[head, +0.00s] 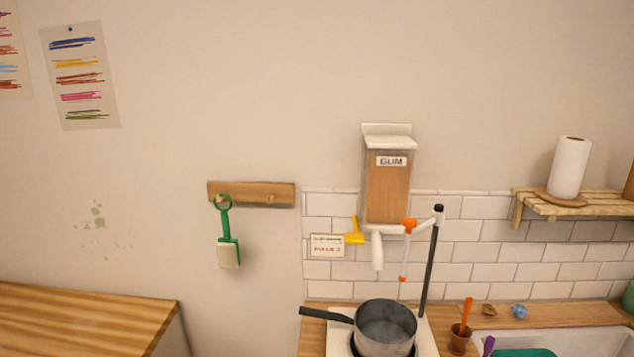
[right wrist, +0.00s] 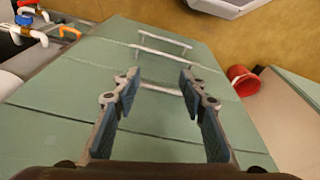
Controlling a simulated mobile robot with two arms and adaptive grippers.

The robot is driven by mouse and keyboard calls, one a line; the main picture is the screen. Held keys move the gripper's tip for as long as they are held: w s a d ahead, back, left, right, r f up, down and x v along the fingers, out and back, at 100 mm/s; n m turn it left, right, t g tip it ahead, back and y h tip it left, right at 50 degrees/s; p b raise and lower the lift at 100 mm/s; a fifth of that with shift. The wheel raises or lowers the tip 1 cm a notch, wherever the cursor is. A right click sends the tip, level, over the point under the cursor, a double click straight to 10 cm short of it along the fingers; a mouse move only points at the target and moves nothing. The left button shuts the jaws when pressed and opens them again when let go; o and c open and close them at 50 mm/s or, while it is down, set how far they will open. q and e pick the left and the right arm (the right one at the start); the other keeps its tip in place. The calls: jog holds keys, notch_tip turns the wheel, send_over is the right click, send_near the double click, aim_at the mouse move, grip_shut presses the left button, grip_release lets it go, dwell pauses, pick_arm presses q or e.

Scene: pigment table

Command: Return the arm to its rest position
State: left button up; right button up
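My right gripper (right wrist: 158,115) shows in the right wrist view with its two fingers spread apart. It is open, and nothing is between the fingers. I cannot tell how far the fingers are from that front. Neither arm shows in the head view, and my left gripper is in neither view.
In the head view a pot (head: 385,329) stands on a white hob below the GUM dispenser (head: 388,185). A wooden worktop (head: 75,318) is at left. A red bucket (right wrist: 243,80) shows in the wrist view.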

jog(key=s+d+f+b, duration=0.1)
jog(key=s+f+b, duration=0.1)
jog(key=s+f, duration=0.4)
jog(key=s+d+f+g+b, duration=0.1)
jog(key=s+f, duration=0.5)
jog(key=f, duration=0.7)
jog(key=s+d+f+b, duration=0.1)
jog(key=s+f+b, duration=0.3)
jog(key=s+f, duration=0.3)
notch_tip(320, 180, down, 3)
jog(key=shift+d+r+g, duration=0.1)
jog(key=shift+d+g, duration=0.1)
jog(key=shift+g, duration=0.1)
